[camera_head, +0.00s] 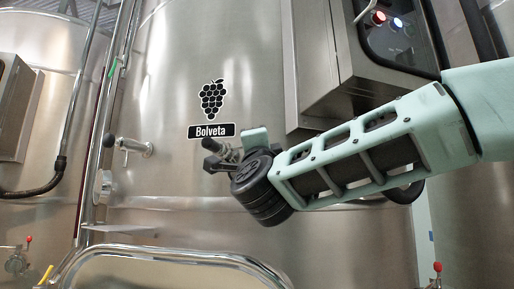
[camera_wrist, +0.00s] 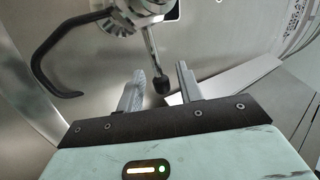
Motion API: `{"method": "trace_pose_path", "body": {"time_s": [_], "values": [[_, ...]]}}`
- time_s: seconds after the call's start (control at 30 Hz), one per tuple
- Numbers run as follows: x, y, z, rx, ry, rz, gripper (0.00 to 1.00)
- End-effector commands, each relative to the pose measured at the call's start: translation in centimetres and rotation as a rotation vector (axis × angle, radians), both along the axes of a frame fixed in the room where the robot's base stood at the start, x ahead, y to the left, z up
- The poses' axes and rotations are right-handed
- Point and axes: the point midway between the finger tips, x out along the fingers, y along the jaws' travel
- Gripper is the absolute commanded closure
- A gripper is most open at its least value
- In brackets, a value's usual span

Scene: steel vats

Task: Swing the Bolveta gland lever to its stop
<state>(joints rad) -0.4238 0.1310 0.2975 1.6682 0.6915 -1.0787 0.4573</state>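The Bolveta vat (camera_head: 180,180) is a large steel tank with a black name plate and a grape emblem. In the wrist view, a metal lever (camera_wrist: 151,45) runs down from a steel fitting (camera_wrist: 122,20) on the tank wall and ends in a black knob (camera_wrist: 161,84). My gripper (camera_wrist: 160,70) is open. Its two grey fingers stand on either side of the knob in the picture, with a gap on each side; depth is unclear. In the head view my gripper (camera_head: 226,153) is just below the name plate, and my wrist partly hides the lever area.
A control box (camera_head: 335,60) with lit buttons hangs above my forearm. A second fitting with a black knob (camera_head: 130,146) projects from the tank at left. A curved black hook (camera_wrist: 50,60) lies left of the lever. A steel hatch rim (camera_head: 170,252) lies below.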

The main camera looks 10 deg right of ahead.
Motion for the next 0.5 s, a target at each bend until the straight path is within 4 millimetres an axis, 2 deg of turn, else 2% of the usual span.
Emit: {"method": "trace_pose_path", "body": {"time_s": [0.13,0.27,0.5], "values": [[-0.8,0.1,-0.5,-0.001,0.001,0.002,0.64],[-2.6,0.2,-1.8,-0.001,0.001,0.002,0.64],[-7.4,0.3,-4.8,-0.001,0.0,0.003,0.64]]}}
